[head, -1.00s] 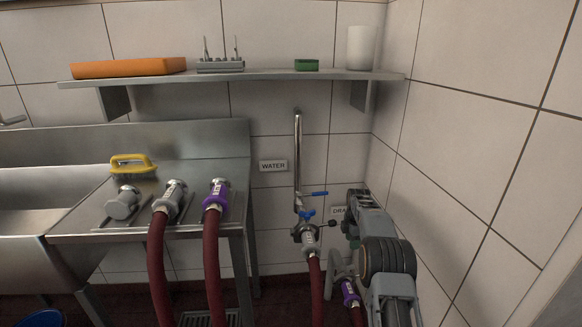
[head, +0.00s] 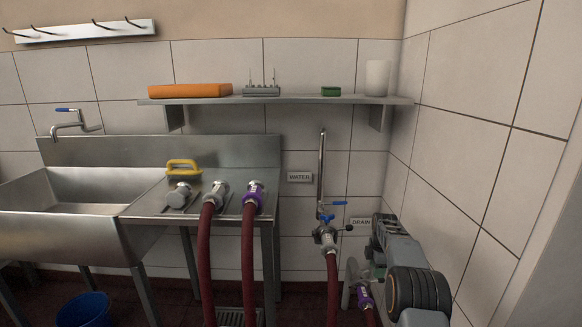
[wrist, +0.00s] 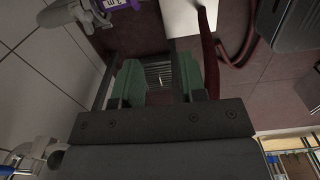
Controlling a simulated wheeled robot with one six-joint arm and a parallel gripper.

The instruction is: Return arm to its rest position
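My arm shows folded at the lower right in the head view, in front of the drain area near the wall corner. My gripper (wrist: 166,78) shows in the wrist view with its two green fingers apart. Nothing is between them; a floor grate (wrist: 158,72) shows beyond the gap. A purple hose coupling (head: 364,296) is just left of my arm, low down, and my arm partly hides that area. A purple coupling (wrist: 118,4) also shows at the top of the wrist view.
A water valve (head: 325,237) with blue handles and a red hose stands left of my arm. A shelf (head: 290,100) runs above. A tiled wall (head: 465,150) is close on the right. A blue bucket (head: 83,310) is on the floor.

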